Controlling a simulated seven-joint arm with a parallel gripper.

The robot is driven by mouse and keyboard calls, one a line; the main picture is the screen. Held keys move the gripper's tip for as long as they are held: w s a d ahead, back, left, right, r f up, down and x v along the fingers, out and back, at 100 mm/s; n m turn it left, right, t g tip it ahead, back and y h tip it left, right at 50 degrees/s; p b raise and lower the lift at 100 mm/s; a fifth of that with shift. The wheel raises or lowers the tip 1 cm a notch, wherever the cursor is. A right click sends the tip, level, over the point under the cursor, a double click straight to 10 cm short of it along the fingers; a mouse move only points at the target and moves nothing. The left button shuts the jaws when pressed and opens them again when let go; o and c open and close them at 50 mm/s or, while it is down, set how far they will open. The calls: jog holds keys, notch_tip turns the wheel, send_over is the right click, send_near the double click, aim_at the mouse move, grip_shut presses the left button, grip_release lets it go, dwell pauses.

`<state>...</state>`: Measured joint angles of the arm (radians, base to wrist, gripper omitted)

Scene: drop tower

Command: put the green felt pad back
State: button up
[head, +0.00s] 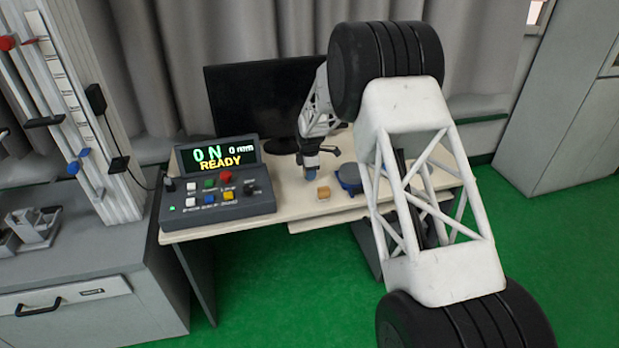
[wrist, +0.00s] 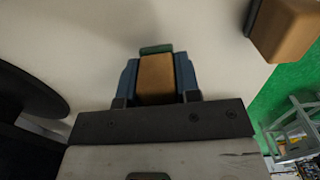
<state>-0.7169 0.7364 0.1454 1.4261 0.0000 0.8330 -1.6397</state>
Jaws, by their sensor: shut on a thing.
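My gripper (head: 311,177) is low over the desk's front half in the head view. In the wrist view, my gripper (wrist: 157,75) has its two blue fingers closed on the sides of a brown block (wrist: 157,84). A dark green strip (wrist: 156,49), which looks like the green felt pad, shows at the far end of this block, between the fingertips. I cannot tell whether it is fixed to the block or how far it is above the desk. In the head view the fingers hide most of what I hold.
A second brown block (head: 323,193) stands on the desk near my gripper and shows in the wrist view (wrist: 285,30). A blue-rimmed dark round thing (head: 350,178) is to its right. A control box (head: 217,200) reading READY stands left. A monitor (head: 250,100) is behind.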

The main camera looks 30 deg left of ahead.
jog(key=shift+f, duration=1.2)
jog(key=shift+f, duration=0.1)
jog(key=o, duration=1)
jog(key=shift+c, duration=0.2)
notch_tip(320, 180, up, 12)
jog(key=shift+r, duration=0.1)
